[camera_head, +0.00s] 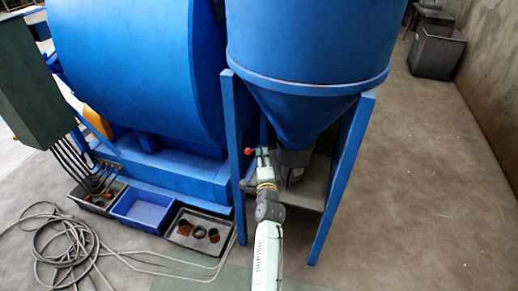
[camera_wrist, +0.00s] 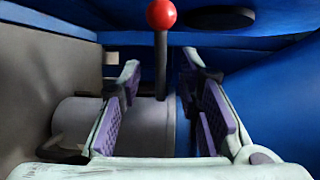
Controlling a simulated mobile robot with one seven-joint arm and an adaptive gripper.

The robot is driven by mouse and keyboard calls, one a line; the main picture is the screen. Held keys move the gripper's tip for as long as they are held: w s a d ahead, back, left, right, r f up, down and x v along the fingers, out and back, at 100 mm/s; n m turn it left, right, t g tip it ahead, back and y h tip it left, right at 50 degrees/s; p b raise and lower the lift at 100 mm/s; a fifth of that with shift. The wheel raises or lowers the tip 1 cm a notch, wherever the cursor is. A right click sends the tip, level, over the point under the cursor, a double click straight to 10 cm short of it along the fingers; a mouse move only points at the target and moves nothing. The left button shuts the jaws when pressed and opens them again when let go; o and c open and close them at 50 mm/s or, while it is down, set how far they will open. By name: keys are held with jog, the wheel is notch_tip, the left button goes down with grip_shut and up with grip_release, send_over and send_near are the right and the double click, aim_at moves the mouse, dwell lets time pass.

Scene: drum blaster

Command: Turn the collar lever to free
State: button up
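The collar lever is a dark rod with a red ball knob (camera_wrist: 161,14); in the head view its red knob (camera_head: 248,151) shows just left of my gripper's end. In the wrist view the rod (camera_wrist: 161,65) stands upright between my two fingers, with a clear gap on both sides. My gripper (camera_wrist: 160,85) is open, its purple pads facing each other. Behind the rod lies a grey cylindrical collar (camera_wrist: 85,125), partly hidden by the left finger. In the head view my gripper (camera_head: 263,158) is beneath the blue cone hopper (camera_head: 300,110), beside the grey outlet.
Blue support legs (camera_head: 238,165) and (camera_head: 342,180) stand on both sides of my arm. A blue tray (camera_head: 145,208), a grey tray with several rusty parts (camera_head: 183,243) and a coiled hose (camera_head: 65,240) lie at left.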

jog(key=shift+w+a+f, duration=0.1)
jog(key=shift+w+a, duration=0.05)
jog(key=shift+w, duration=1.2)
jog(key=shift+w+a+f, duration=0.1)
jog(key=shift+w, duration=1.25)
jog(key=shift+c, duration=0.4)
grip_shut()
